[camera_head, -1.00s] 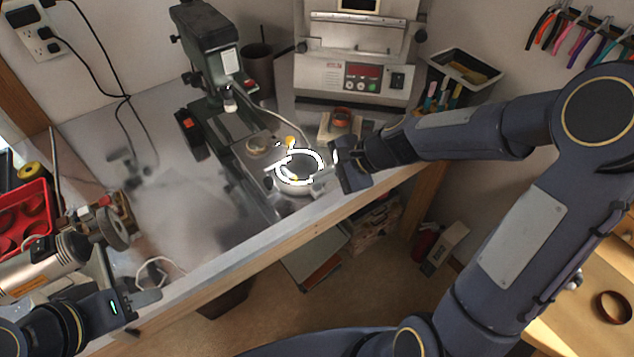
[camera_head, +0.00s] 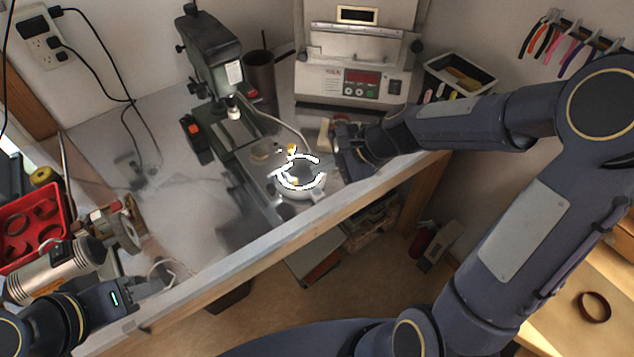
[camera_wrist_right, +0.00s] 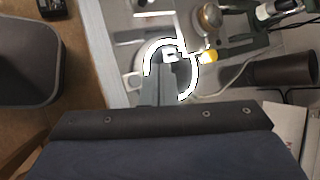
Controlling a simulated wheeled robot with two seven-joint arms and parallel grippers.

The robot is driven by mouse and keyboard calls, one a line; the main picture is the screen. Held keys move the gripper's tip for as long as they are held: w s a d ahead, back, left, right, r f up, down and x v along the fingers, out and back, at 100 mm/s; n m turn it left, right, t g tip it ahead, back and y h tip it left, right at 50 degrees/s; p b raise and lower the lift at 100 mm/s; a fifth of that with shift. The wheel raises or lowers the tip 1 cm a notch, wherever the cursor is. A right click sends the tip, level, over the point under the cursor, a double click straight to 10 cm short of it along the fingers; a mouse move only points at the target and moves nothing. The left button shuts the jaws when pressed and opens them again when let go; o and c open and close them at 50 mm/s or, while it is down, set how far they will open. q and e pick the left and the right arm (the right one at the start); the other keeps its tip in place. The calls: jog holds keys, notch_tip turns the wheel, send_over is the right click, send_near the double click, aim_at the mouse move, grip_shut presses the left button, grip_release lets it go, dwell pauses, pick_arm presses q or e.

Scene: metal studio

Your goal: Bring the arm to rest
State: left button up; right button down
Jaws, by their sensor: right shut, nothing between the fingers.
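My right arm reaches in from the right in the head view. My right gripper (camera_head: 332,160) hangs over the bench just right of a round device with a bright white ring (camera_head: 301,188). In the right wrist view its fingers (camera_wrist_right: 167,72) are together and empty, and they overlap the ring in the picture. I cannot tell the height between them. My left gripper (camera_head: 163,284) is at the lower left, near the bench's front edge. Its fingers look narrow and dark, and their gap is not clear.
A drill press (camera_head: 212,60) stands behind the ring device. A grey machine with a red display (camera_head: 360,80) and a black tray (camera_head: 460,73) stand at the back. A red bin (camera_head: 62,210) and a motor tool (camera_head: 60,268) are near my left arm.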

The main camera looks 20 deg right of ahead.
jog(key=shift+r, duration=0.5)
jog(key=s+d+r+n+h, duration=0.2)
jog(key=s+n, duration=0.4)
jog(key=s, duration=0.4)
jog(key=s+d+r+n+t+h, duration=0.1)
jog(key=s+d+r+n+h, duration=0.1)
jog(key=s+d+r+n, duration=0.2)
jog(key=s+n, duration=0.3)
jog(key=s, duration=0.4)
jog(key=shift+s+d+r, duration=0.15)
jog(key=shift+s+d, duration=0.05)
jog(key=shift+s, duration=0.1)
